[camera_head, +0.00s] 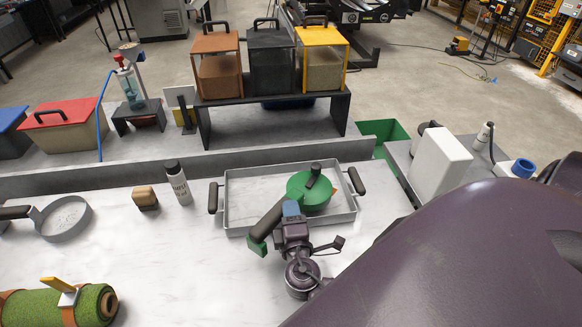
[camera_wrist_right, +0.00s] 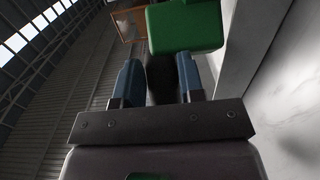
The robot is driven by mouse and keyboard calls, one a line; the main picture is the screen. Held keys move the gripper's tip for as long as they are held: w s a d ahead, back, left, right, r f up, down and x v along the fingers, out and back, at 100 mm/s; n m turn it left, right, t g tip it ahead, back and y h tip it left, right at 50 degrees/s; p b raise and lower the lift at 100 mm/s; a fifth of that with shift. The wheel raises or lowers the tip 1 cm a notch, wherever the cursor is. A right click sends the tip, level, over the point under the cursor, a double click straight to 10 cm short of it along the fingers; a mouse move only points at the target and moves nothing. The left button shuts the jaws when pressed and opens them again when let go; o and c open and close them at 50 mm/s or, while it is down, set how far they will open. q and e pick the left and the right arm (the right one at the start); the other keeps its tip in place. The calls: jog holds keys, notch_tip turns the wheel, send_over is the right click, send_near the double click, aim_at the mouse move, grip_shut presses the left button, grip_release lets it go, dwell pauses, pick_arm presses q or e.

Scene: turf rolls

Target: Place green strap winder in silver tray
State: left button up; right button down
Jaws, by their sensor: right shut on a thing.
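The green strap winder (camera_head: 310,196) has a round green drum with a dark knob, a dark handle and a green end block. Its drum is over the silver tray (camera_head: 240,179), and its handle crosses the tray's front rim. I cannot tell whether the drum touches the tray floor. My right gripper (camera_head: 291,209) is shut on the winder's dark handle. In the right wrist view, the blue fingertips (camera_wrist_right: 160,80) flank the dark handle, with the green end block (camera_wrist_right: 186,25) beyond. My left gripper is out of view.
A white bottle (camera_head: 178,184) and a small brown block (camera_head: 145,198) stand left of the tray. A round pan (camera_head: 64,219) and a turf roll (camera_head: 90,304) lie farther left. A raised stand (camera_head: 270,116) with several boxes is behind. White tabletop between the roll and tray is clear.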

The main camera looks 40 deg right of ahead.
pick_arm(q)
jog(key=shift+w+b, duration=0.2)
jog(key=shift+b, duration=0.1)
pick_arm(e)
jog(key=shift+f, duration=1.95)
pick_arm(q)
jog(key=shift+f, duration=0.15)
pick_arm(e)
jog(key=shift+f, duration=0.1)
jog(key=shift+f, duration=0.1)
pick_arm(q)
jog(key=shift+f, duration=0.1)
pick_arm(e)
jog(key=c, duration=0.7)
grip_release()
jog(key=shift+c, duration=0.2)
jog(key=shift+r, duration=0.2)
jog(key=b+v, duration=0.2)
jog(key=v, duration=0.9)
jog(key=shift+f+b, duration=0.15)
jog(key=shift+b, duration=0.2)
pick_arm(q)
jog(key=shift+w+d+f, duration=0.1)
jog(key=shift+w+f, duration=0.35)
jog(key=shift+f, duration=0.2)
pick_arm(e)
jog(key=shift+s+a, duration=0.25)
jog(key=shift+s, duration=0.2)
